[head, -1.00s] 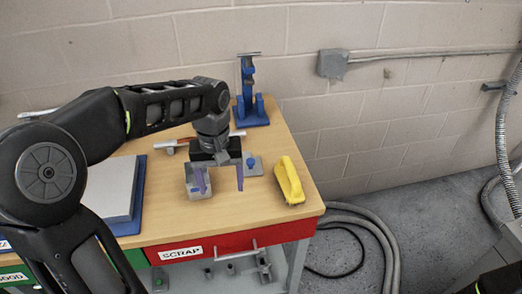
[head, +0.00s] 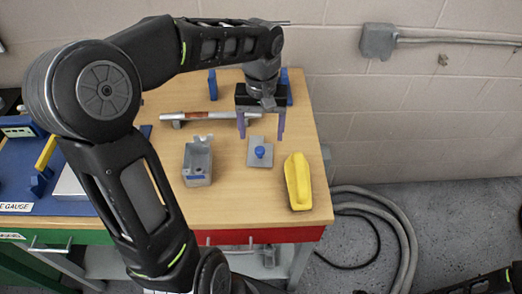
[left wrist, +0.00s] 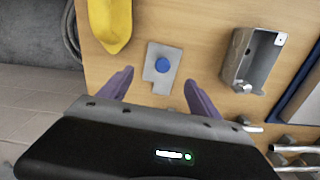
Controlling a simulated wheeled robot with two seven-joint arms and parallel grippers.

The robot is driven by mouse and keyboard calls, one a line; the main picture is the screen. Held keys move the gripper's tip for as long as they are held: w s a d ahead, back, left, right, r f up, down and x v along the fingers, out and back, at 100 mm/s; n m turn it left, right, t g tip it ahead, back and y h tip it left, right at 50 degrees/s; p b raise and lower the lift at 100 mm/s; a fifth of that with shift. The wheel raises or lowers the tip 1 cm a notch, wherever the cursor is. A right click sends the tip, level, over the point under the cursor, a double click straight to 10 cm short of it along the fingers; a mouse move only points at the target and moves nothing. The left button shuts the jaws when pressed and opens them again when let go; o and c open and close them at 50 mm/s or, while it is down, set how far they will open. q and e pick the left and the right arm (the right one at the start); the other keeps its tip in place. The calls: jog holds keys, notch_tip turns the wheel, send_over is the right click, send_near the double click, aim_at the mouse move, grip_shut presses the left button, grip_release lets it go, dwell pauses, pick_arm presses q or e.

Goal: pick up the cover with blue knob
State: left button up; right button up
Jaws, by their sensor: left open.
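The cover (head: 259,160) is a flat grey plate lying on the wooden table, with a round blue knob (head: 260,151) standing on it. It also shows in the left wrist view (left wrist: 161,80), where its blue knob (left wrist: 162,64) faces the camera. My left gripper (head: 262,134) is open and empty, its purple fingers pointing down just behind the cover in the head view. In the left wrist view the two fingertips (left wrist: 157,78) lie to either side of the cover's lower part, apart from it. My right gripper is not in view.
An open grey box (head: 198,162) stands left of the cover, and a yellow object (head: 298,180) lies to its right. A silver and red bar (head: 210,116) lies behind. A blue stand is partly hidden behind my arm. The table's right edge is close to the yellow object.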

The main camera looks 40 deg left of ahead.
aim_at(260, 147)
pick_arm(q)
jog(key=shift+f, duration=0.85)
jog(key=shift+f, duration=0.1)
jog(key=f, duration=0.2)
jog(key=f+p, duration=0.1)
jog(key=f, duration=0.1)
jog(key=shift+s+f, duration=0.1)
jog(key=shift+s, duration=0.15)
jog(key=shift+f, duration=0.45)
jog(key=shift+c, duration=0.4)
jog(key=c, duration=1.1)
